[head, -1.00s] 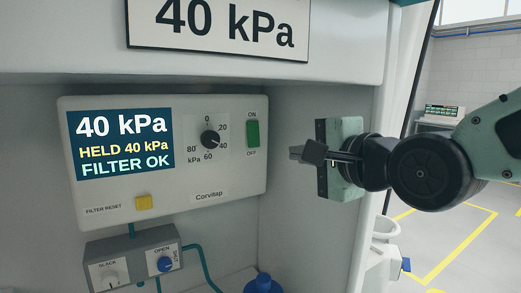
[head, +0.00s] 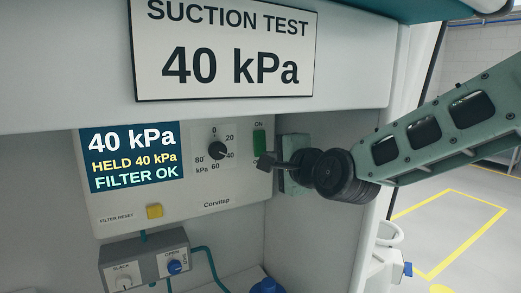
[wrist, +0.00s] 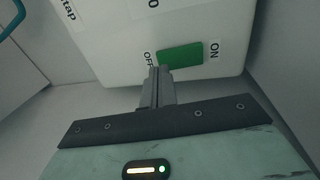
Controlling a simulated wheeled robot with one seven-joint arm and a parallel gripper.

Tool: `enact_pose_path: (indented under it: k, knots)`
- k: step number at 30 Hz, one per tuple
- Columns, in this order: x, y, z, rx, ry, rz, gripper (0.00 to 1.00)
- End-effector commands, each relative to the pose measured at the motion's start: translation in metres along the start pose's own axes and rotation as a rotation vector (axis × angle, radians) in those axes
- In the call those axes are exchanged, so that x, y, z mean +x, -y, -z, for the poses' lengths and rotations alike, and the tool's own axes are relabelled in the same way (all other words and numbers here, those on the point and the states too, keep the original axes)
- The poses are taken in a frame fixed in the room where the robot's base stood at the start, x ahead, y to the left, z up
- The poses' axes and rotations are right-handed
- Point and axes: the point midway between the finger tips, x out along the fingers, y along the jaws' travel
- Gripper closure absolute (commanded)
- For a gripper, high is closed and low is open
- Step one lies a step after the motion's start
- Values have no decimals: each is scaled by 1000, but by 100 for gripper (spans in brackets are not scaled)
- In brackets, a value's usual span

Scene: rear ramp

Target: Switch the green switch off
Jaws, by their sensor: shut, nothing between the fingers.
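The green rocker switch (head: 259,142) is on the right side of the white control panel (head: 185,213), with ON marked above it. In the head view my gripper (head: 263,162) is shut and empty, its fingertips at the switch's lower end, covering most of the OFF label. In the wrist view the green switch (wrist: 184,56) lies just beyond the shut fingertips (wrist: 160,72), which are at its OFF end, next to the OFF label. I cannot tell whether they touch it, nor which way the rocker is tipped.
The panel also carries a display (head: 133,157) reading 40 kPa, a black dial (head: 217,150) and a yellow button (head: 154,211). Below is a grey box (head: 146,257) with two knobs. A "SUCTION TEST 40 kPa" sign (head: 226,50) hangs above. The cabinet's side wall stands close on the right.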

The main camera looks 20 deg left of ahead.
Motion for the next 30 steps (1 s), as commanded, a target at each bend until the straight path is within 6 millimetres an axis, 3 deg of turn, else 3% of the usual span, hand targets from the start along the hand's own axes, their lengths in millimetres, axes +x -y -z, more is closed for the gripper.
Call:
enact_pose_path:
  k: [23, 30]
  knots:
    - [16, -10, 0, 0, 0, 50, 100]
    - [15, -2, 0, 0, 1, 48, 100]
